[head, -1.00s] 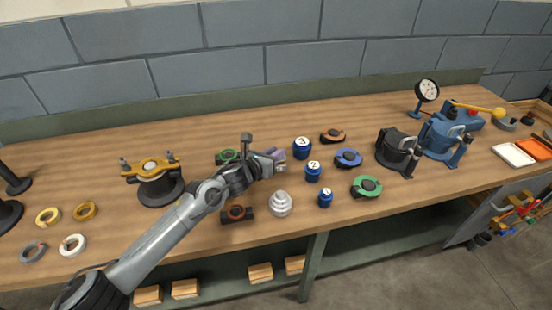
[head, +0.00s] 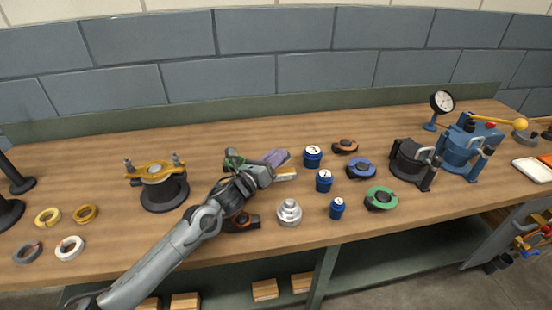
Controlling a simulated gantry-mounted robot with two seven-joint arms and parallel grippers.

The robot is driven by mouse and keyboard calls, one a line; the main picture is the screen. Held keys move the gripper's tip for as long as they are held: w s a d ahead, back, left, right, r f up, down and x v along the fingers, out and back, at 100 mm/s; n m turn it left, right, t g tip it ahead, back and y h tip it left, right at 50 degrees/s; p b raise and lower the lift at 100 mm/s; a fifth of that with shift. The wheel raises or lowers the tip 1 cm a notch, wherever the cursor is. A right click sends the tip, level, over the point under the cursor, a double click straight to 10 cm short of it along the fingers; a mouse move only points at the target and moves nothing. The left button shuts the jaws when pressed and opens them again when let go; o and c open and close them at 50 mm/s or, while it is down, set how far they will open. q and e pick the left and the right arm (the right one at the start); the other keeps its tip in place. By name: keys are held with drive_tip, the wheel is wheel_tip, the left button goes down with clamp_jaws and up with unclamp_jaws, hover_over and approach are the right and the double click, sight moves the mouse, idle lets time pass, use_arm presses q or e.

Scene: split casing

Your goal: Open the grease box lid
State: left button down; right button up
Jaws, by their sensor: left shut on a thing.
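The grease box (head: 286,174) sits in the middle of the bench, small and partly hidden by my left gripper. Its purple lid (head: 276,158) is raised and tilted, with a pale yellowish part showing below it. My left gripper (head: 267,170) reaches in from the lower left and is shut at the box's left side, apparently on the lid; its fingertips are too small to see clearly. My right gripper is not in view.
Blue numbered jars (head: 323,181) stand just right of the box, with a stepped silver piece (head: 289,212) in front. A green-ringed part (head: 381,198) lies further right. A black stand with a yellow clamp (head: 157,176) is at left. Bare bench lies behind.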

use_arm(q)
drive_tip(key=c, duration=1)
unclamp_jaws()
drive_tip(key=shift+s, duration=0.1)
drive_tip(key=shift+s+a, duration=0.4)
drive_tip(key=shift+s, duration=0.05)
drive_tip(key=p+v, duration=0.2)
drive_tip(key=v, duration=0.6)
drive_tip(key=shift+s+a+f+p, duration=0.1)
drive_tip(key=shift+s+a+p, duration=0.1)
drive_tip(key=shift+s+p, duration=0.1)
drive_tip(key=shift+s+a, duration=0.2)
drive_tip(key=shift+s, duration=0.05)
